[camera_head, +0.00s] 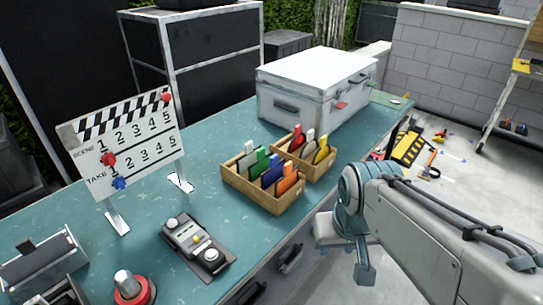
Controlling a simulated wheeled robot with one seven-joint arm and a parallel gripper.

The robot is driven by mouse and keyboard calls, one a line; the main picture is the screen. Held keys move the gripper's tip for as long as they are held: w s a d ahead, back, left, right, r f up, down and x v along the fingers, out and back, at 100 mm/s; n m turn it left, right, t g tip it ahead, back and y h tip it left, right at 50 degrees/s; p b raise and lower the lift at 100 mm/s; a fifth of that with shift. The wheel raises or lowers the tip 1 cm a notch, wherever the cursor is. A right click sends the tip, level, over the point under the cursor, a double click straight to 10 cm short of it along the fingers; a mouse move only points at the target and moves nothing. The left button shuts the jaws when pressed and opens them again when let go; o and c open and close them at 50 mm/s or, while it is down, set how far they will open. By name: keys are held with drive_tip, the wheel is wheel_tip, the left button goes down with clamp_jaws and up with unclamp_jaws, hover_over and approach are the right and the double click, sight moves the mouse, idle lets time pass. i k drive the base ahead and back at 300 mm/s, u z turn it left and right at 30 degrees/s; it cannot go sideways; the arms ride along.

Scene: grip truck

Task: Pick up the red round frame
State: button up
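No thing is clearly a red round frame. A red card-like piece (309,136) stands upright among white and yellow ones in the rear wooden box (318,176). Its lower part is hidden, so I cannot tell whether it is round. A red round base with a pale knob (134,289) sits at the table's front left, cut by the picture's lower edge. My gripper (346,254) hangs at the right, beyond the table's near edge and apart from the boxes. Its fingers are partly hidden by the arm, and I cannot tell whether they are open.
The front wooden box (264,199) holds several coloured pieces. A clapperboard (128,143), a control box (197,243) and a white case (315,91) stand on the teal table (215,130). Tools (411,148) lie on the floor at the right.

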sight(300, 139)
drive_tip(key=u, duration=0.35)
drive_tip(key=k, duration=0.35)
drive_tip(key=z, duration=1.35)
drive_tip(key=i, duration=1.45)
drive_tip(key=u, duration=1.15)
drive_tip(key=i, duration=0.25)
drive_tip(key=u, duration=0.2)
